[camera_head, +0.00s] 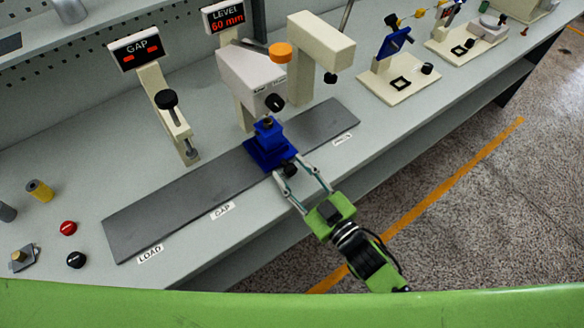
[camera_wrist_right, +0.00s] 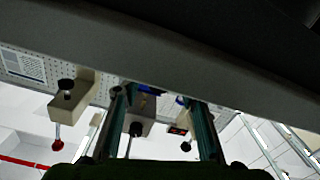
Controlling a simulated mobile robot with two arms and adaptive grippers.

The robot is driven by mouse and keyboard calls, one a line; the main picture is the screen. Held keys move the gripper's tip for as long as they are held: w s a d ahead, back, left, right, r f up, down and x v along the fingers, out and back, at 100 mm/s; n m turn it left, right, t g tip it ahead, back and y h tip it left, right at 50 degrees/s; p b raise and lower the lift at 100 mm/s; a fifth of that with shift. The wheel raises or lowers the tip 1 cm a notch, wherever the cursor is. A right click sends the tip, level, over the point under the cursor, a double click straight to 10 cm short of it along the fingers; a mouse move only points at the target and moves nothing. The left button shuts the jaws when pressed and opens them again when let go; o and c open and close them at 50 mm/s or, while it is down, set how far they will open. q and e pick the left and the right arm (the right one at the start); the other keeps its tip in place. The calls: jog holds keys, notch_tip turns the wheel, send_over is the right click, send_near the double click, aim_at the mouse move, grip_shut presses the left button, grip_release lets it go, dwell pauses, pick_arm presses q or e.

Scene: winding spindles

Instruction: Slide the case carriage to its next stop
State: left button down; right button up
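The blue case carriage (camera_head: 268,148) stands on the dark grey rail plate (camera_head: 165,212), beneath the beige head of the LEVEL station (camera_head: 250,80). It sits between the GAP label (camera_head: 222,211) and a third label (camera_head: 343,138), too small to read surely. A small dark piece with a brass-coloured top (camera_head: 267,122) is on the carriage. My right gripper (camera_head: 291,167) is at the carriage's front, fingers apart on either side of its black knob (camera_head: 290,171); contact is not clear. The right wrist view shows the two fingers well apart (camera_wrist_right: 162,125). My left gripper is out of view.
The GAP display (camera_head: 139,48) and its post with a black knob stand at left. The LEVEL display (camera_head: 226,17) reads 60 mm. A red button (camera_head: 68,228) and a black button (camera_head: 76,260) are near the LOAD label (camera_head: 150,254). The plate left of the carriage is clear.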

aim_at(349, 144)
jog(key=shift+w+a, duration=0.2)
jog(key=shift+w, duration=0.05)
grip_shut()
jog(key=shift+d, duration=0.15)
jog(key=w+d, duration=0.3)
jog(key=d, duration=0.2)
jog(key=w+d, duration=0.4)
jog(key=w+d+b, duration=0.1)
jog(key=w+d, duration=0.2)
jog(key=d, duration=0.2)
jog(key=shift+w+d+r, duration=0.1)
jog(key=shift+w+d, duration=0.25)
jog(key=shift+w, duration=0.05)
grip_release()
jog(key=shift+d, duration=0.1)
